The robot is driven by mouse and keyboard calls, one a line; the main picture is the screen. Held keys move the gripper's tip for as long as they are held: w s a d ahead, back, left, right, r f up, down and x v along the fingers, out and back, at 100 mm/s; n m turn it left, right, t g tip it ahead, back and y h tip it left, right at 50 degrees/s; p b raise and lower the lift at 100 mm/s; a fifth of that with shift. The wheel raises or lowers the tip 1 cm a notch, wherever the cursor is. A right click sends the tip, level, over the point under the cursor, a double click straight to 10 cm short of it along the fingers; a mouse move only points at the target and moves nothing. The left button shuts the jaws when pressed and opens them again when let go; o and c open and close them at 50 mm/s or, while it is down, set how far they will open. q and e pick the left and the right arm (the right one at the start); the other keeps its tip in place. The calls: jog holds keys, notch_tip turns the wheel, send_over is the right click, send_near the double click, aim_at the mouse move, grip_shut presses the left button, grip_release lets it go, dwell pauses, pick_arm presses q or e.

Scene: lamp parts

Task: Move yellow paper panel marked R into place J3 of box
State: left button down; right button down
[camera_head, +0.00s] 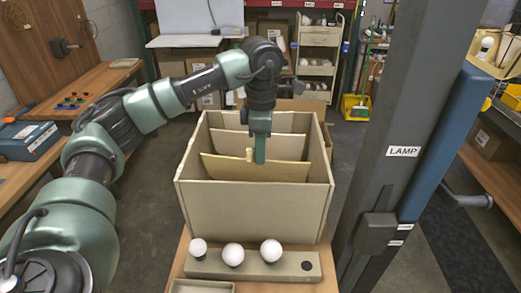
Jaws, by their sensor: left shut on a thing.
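The yellow paper panel (225,167) stands across the inside of the open cardboard box (252,206). My left gripper (259,160) reaches down into the box from above and is shut on the panel near its upper edge. The panel's lower part is hidden behind the box's front wall. The R mark and the J3 mark cannot be made out. My right gripper is not in view.
Paler panels (230,146) stand behind the yellow one in the box. In front of the box, a holder (204,267) carries three white bulbs (233,254) and has one dark empty hole. A grey post marked LAMP (385,110) rises to the right.

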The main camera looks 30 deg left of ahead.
pick_arm(q)
jog(key=shift+w+r, duration=0.1)
jog(key=shift+r, duration=0.1)
jog(key=c, duration=1.4)
grip_release()
jog(key=shift+o, duration=0.2)
jog(key=shift+r, duration=0.25)
notch_tip(320, 180, up, 7)
jog(key=shift+f+b, duration=0.15)
jog(key=shift+b, duration=0.4)
jog(key=shift+r, duration=0.35)
